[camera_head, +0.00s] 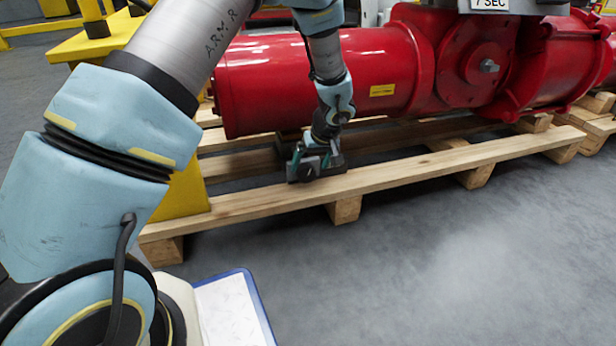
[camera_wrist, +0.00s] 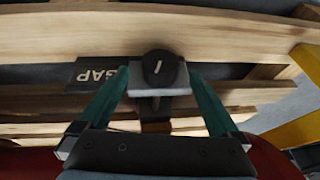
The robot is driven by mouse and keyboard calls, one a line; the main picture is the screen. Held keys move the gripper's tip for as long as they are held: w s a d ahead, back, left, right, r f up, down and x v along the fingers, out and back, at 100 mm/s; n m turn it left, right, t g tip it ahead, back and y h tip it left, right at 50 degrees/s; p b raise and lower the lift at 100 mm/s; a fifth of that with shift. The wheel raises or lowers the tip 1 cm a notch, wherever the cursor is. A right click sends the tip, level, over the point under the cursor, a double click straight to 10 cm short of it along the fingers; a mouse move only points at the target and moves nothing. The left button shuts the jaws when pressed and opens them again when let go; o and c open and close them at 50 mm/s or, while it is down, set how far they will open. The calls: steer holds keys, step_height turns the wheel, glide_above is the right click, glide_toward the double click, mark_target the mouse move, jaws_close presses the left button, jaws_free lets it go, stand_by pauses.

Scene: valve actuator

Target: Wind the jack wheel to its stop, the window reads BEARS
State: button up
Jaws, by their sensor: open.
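The jack wheel looks to be the small dark round knob (camera_wrist: 159,68) with a white line on its face, on a grey block (camera_wrist: 160,106) in the wrist view. My gripper (camera_wrist: 157,74) is open, its teal fingers on either side of the knob with gaps showing. In the head view my gripper (camera_head: 316,160) is low at the dark jack (camera_head: 303,172) by the pallet's front plank; the fingers partly hide it. A dark plate (camera_wrist: 97,75) beside the knob carries light letters, seemingly GAP. No window reading BEARS can be made out.
A large red actuator (camera_head: 300,80) lies on the wooden pallet (camera_head: 400,176), behind and above my gripper. A yellow post (camera_head: 180,190) stands at the pallet's left end. A blue-edged board with paper (camera_head: 228,310) is at the lower left. Grey floor (camera_head: 450,260) is clear at the front right.

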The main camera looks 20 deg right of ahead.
mark_target(309, 169)
steer(key=shift+b+x, duration=0.55)
steer(key=shift+x, duration=1.35)
steer(key=shift+c, duration=0.3)
steer(key=c, duration=1.3)
steer(key=shift+d+r, duration=0.1)
